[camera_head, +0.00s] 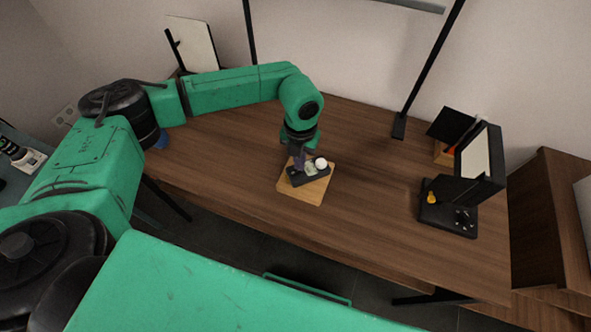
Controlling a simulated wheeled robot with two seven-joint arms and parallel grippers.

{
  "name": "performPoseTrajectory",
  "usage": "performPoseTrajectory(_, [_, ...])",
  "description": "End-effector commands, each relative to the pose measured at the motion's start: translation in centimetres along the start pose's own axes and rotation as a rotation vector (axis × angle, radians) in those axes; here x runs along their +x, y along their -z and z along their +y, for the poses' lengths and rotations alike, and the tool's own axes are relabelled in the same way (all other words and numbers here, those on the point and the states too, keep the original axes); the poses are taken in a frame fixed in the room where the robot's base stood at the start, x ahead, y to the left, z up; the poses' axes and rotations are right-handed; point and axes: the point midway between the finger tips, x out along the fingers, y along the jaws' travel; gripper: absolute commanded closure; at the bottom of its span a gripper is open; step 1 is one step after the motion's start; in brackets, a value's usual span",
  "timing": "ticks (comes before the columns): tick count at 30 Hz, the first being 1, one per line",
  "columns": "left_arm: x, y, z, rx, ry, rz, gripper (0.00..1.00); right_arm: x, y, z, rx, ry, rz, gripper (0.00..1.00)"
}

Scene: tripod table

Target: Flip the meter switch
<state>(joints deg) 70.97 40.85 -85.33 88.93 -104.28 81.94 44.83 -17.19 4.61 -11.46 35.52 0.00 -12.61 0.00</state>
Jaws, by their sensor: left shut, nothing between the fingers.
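A small dark device (317,175) with a round white part and a pale part on top sits on a square wooden board (313,195) near the middle of the table. My left gripper (299,163) points down at the device's left side, with its fingers shut and nothing held. The fingertips are small and partly hidden by the wrist, so I cannot tell whether they touch it. A black instrument (447,218) with an upright framed panel and a yellow part stands at the right of the table. Which one bears the meter switch is unclear. My right gripper is out of view.
The brown wooden table (372,200) is clear between the board and the black instrument. A black stand post (428,72) rises at the back. A pale panel (191,45) stands at the back left, and a wooden cabinet (548,222) is at the right.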

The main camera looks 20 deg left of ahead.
Motion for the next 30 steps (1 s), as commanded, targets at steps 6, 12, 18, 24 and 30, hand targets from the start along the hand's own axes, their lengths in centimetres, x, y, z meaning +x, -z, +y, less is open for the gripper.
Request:
performPoseTrajectory(6, [0.4,0.0,0.0,0.0,0.0,0.0,1.0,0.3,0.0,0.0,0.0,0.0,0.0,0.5])
performPoseTrajectory(12, [0.7,0.0,0.0,0.0,0.0,0.0,1.0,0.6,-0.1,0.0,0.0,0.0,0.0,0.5])
performPoseTrajectory(18, [1.0,0.0,0.0,0.0,0.0,0.0,1.0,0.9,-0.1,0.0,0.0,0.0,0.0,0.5])
performPoseTrajectory(24, [1.3,0.0,0.0,0.0,0.0,0.001,1.0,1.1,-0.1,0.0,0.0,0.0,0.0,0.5])
performPoseTrajectory(30, [1.1,0.1,0.0,0.0,-0.001,0.002,1.0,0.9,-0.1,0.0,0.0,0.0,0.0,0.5])
